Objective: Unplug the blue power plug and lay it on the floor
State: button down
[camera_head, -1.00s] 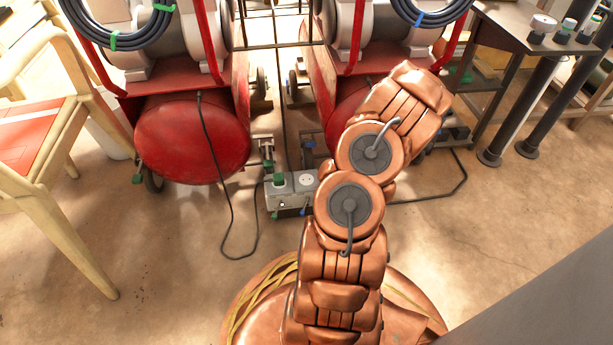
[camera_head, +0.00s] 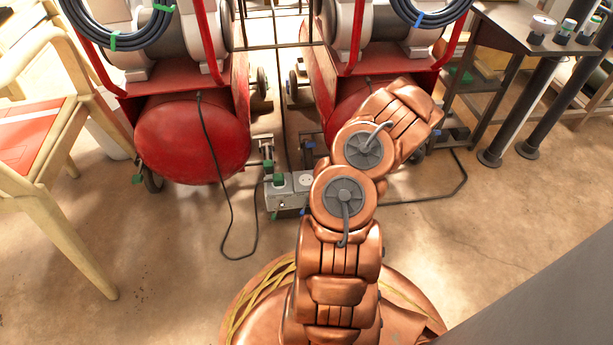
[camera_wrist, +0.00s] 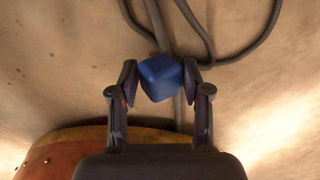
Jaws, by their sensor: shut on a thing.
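The blue power plug (camera_wrist: 159,80) is between the two fingers of my gripper (camera_wrist: 160,72) in the wrist view, and the gripper is shut on it. A dark cable (camera_wrist: 160,22) runs behind the plug over the floor. In the head view my arm hides the gripper and the plug. The white socket box (camera_head: 284,200) stands on the floor left of my arm, with a green plug (camera_head: 279,180) in it and a round socket face (camera_head: 303,181) beside that. The floor (camera_head: 160,270) is bare tan concrete.
Two red compressors (camera_head: 192,138) stand behind the socket box. A loose black cable (camera_head: 232,215) hangs to the floor at left. A wooden chair (camera_head: 60,225) is at far left, and a dark table (camera_head: 530,30) is at right.

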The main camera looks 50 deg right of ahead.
jog(key=shift+f, duration=0.25)
jog(key=shift+c, duration=2.2)
grip_release()
jog(key=shift+d+f, duration=0.1)
notch_tip(320, 180, up, 12)
